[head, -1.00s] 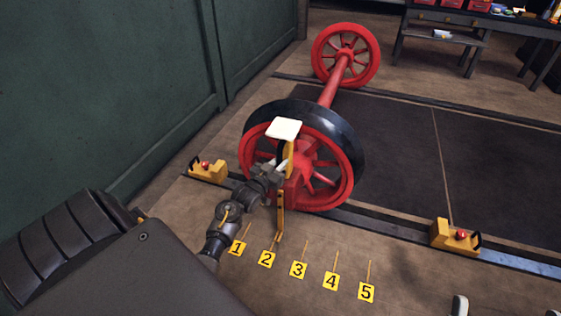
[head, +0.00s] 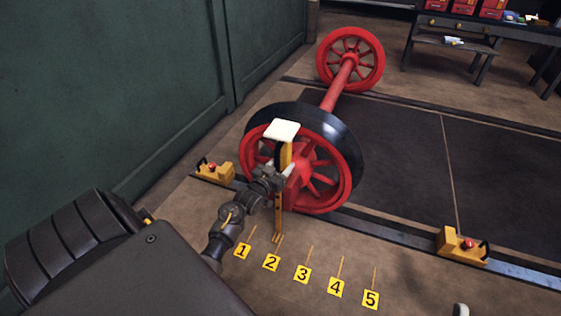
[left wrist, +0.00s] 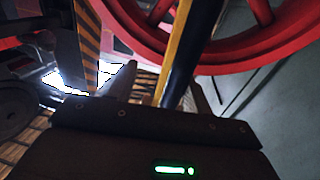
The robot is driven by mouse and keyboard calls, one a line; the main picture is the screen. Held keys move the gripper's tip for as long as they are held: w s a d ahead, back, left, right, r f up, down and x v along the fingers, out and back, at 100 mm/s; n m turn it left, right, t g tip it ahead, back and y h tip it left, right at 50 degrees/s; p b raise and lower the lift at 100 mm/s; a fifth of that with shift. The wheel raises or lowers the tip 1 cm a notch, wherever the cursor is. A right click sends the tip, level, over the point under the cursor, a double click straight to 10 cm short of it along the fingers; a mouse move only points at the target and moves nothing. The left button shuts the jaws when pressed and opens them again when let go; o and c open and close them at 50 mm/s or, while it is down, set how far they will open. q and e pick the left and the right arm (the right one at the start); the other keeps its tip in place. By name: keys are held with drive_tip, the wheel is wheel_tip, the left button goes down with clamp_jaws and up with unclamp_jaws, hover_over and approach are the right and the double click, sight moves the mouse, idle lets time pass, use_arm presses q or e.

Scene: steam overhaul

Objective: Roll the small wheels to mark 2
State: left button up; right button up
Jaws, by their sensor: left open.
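The wheelset stands on two rails in the head view: a near red wheel (head: 322,180) with a dark rim, a red axle (head: 341,85) and a far red wheel (head: 376,80). A yellow upright pointer (head: 278,215) with a white plate (head: 282,130) on top stands in front of the near wheel. Its lower end is close to the line of mark 2 (head: 271,262). My left gripper (head: 280,176) is open at the pointer. In the left wrist view its fingers (left wrist: 165,85) are apart, with a yellow and dark bar (left wrist: 185,50) between them. Contact cannot be told. My right gripper is not visible.
Yellow stops with red knobs sit on the near rail at left (head: 214,172) and right (head: 462,246). Mark 1 (head: 242,251) lies left of mark 2; mark 3 (head: 302,274) and others lie right. A green wall (head: 110,90) rises at left. A workbench (head: 470,40) stands behind.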

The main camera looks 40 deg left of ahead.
use_arm(q)
drive_tip(key=shift+w+d, duration=0.25)
drive_tip(key=shift+d, duration=0.4)
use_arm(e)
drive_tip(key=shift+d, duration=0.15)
use_arm(q)
drive_tip(key=shift+s+a, duration=0.1)
drive_tip(key=shift+a, duration=0.1)
drive_tip(key=s+d+p, duration=0.1)
drive_tip(key=s+p, duration=0.1)
drive_tip(key=s, duration=0.8)
drive_tip(key=shift+s+d+p, duration=0.25)
drive_tip(key=shift+s+p, duration=0.05)
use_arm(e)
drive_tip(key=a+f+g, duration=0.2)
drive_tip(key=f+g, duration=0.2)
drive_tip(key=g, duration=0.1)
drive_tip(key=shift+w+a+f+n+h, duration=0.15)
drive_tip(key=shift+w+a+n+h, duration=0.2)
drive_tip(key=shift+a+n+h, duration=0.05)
